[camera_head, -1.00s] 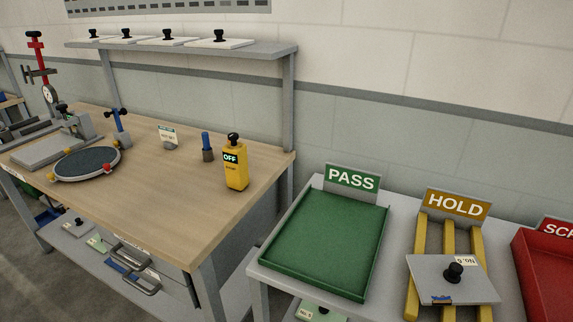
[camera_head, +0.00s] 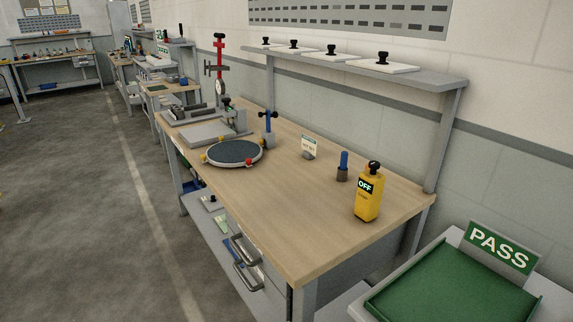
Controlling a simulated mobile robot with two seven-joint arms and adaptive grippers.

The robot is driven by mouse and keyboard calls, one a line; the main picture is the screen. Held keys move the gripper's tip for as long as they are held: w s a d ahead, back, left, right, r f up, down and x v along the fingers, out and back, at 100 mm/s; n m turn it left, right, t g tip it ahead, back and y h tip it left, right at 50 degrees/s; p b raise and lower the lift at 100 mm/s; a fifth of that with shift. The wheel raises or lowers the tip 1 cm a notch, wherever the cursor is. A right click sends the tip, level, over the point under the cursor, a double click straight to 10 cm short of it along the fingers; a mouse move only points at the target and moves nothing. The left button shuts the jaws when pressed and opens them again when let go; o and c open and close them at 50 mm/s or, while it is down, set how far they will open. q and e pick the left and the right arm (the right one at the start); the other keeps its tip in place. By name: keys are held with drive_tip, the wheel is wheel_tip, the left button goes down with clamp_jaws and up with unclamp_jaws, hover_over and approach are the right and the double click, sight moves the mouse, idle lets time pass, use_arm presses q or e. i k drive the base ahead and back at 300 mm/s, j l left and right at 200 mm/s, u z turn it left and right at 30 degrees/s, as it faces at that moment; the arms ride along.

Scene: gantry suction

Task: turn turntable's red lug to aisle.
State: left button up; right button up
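The round turntable (camera_head: 234,153) with a dark top lies on the wooden workbench (camera_head: 290,230), near its left front edge. Its red lug (camera_head: 249,162) is on the near right part of the rim, facing the right front of the bench. Yellow lugs show at its left rim (camera_head: 203,157) and at its back (camera_head: 225,140). A blue-and-black post (camera_head: 268,128) stands just behind the turntable on the right. Neither of my grippers is in view.
A yellow OFF device (camera_head: 368,192) and a blue-topped cylinder (camera_head: 343,166) stand on the bench's right part. A green PASS tray (camera_head: 450,290) is at the lower right. The grey aisle floor (camera_head: 90,210) at the left is clear.

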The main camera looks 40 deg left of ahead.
sight(238, 152)
drive_tip(key=i+u, duration=0.15)
drive_tip(key=u, duration=0.35)
drive_tip(key=i+l+u, duration=0.1)
drive_tip(key=u, duration=0.35)
drive_tip(key=i, duration=0.05)
